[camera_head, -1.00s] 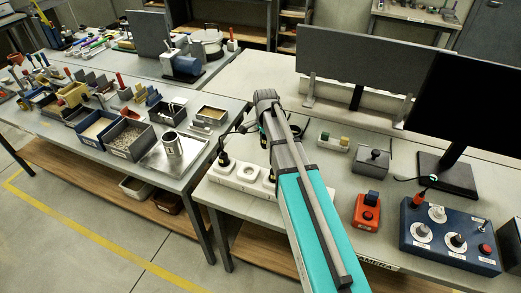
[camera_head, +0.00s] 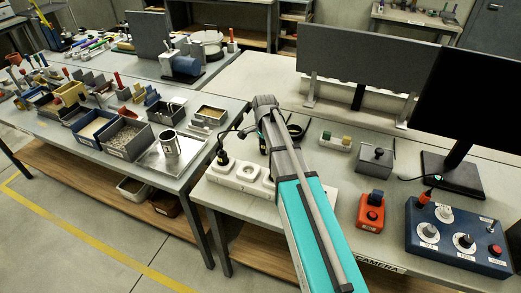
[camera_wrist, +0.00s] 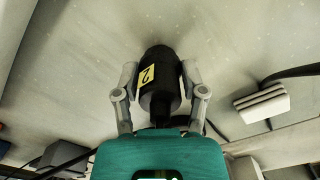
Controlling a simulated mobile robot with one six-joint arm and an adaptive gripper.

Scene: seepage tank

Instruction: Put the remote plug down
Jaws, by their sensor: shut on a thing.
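My gripper (camera_wrist: 160,92) has its two grey fingers shut on a black cylindrical plug (camera_wrist: 158,105) in the wrist view. The plug has a yellow label marked 2. A pale, speckled surface (camera_wrist: 225,45) lies behind it; I cannot tell whether the plug touches it. In the head view my own arm covers the held plug and most of the gripper.
In the head view a white socket strip (camera_head: 247,172) with a black plug (camera_head: 222,158) in it stands by the arm. A red switch box (camera_head: 371,212), a blue control box (camera_head: 458,236) and a grey box (camera_head: 373,160) stand right. Bare worktop (camera_head: 255,75) lies beyond.

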